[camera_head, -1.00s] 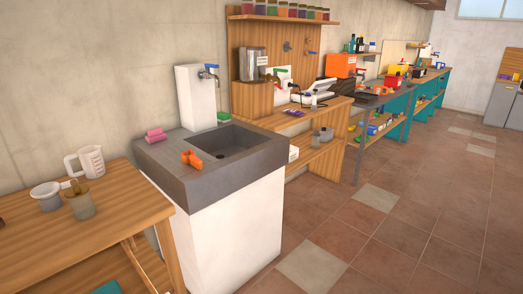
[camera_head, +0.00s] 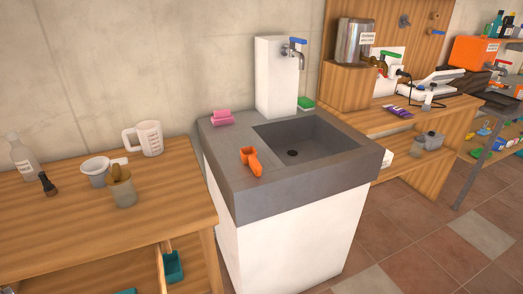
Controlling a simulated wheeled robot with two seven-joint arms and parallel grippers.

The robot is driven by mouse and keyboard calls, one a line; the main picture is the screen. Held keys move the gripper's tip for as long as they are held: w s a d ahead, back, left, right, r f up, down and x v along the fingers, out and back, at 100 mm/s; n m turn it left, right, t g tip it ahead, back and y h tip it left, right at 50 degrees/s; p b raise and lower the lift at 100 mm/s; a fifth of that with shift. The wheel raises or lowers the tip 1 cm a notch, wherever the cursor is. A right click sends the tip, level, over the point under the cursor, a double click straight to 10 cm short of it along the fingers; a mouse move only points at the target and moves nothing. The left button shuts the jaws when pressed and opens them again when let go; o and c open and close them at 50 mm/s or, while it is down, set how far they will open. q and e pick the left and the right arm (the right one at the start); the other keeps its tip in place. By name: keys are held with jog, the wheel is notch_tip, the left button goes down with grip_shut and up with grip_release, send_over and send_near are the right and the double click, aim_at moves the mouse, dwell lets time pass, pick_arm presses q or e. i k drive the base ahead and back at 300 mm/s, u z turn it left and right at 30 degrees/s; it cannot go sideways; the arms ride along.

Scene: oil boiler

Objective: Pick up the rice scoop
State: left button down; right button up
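An orange scoop-like object (camera_head: 251,160) lies on the grey sink top (camera_head: 228,160), left of the basin near the front edge. It looks like the rice scoop, but I cannot be sure. A small jar (camera_head: 123,192) on the wooden table at the left has a brown rounded piece (camera_head: 118,175) at its top; I cannot tell what that piece is. Neither of my grippers is in view.
The wooden table (camera_head: 60,225) holds a measuring jug (camera_head: 149,138), a grey cup (camera_head: 98,172), a bottle (camera_head: 22,158) and a dark brush-like item (camera_head: 47,184). A tap (camera_head: 292,50), pink sponges (camera_head: 221,118) and a green sponge (camera_head: 306,103) are around the basin. Tiled floor is clear at right.

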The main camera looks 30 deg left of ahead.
aim_at(252, 162)
jog(key=u, duration=0.7)
jog(key=i, duration=0.9)
jog(key=u, duration=0.95)
